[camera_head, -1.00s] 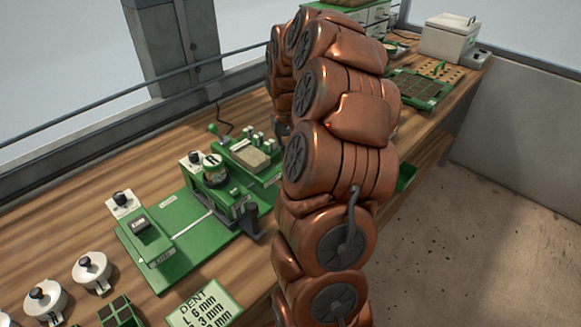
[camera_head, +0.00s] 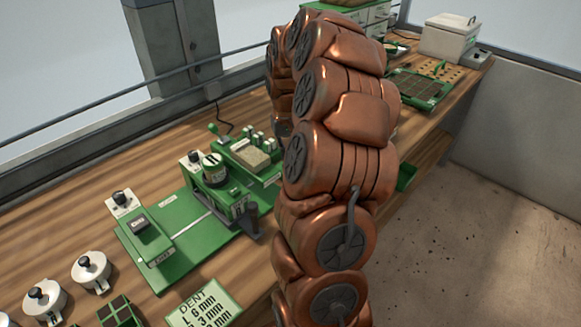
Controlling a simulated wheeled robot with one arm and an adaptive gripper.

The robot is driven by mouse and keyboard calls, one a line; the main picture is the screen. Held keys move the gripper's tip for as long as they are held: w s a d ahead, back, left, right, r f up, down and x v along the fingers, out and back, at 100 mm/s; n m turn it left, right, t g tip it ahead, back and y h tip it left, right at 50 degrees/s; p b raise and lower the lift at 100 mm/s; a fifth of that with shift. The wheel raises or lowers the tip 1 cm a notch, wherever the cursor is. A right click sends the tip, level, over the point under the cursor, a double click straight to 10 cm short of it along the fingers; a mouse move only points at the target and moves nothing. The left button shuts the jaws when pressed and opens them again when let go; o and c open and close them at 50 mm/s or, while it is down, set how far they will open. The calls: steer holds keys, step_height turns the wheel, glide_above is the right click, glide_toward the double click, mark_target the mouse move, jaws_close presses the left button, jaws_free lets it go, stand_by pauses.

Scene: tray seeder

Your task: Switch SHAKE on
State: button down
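The green seeder (camera_head: 180,262) stands on the wooden bench, left of my copper-coloured arm. A white box with a black knob (camera_head: 122,200) sits at its left end. A dark upright handle (camera_head: 252,218) is at the seeder's right front. My arm covers the middle of the picture and hides part of the bench behind it. My gripper is not visible.
A green-framed tray (camera_head: 420,90) and a white lidded box (camera_head: 448,38) stand at the far right. A rail runs along the bench's back. Bare floor lies right.

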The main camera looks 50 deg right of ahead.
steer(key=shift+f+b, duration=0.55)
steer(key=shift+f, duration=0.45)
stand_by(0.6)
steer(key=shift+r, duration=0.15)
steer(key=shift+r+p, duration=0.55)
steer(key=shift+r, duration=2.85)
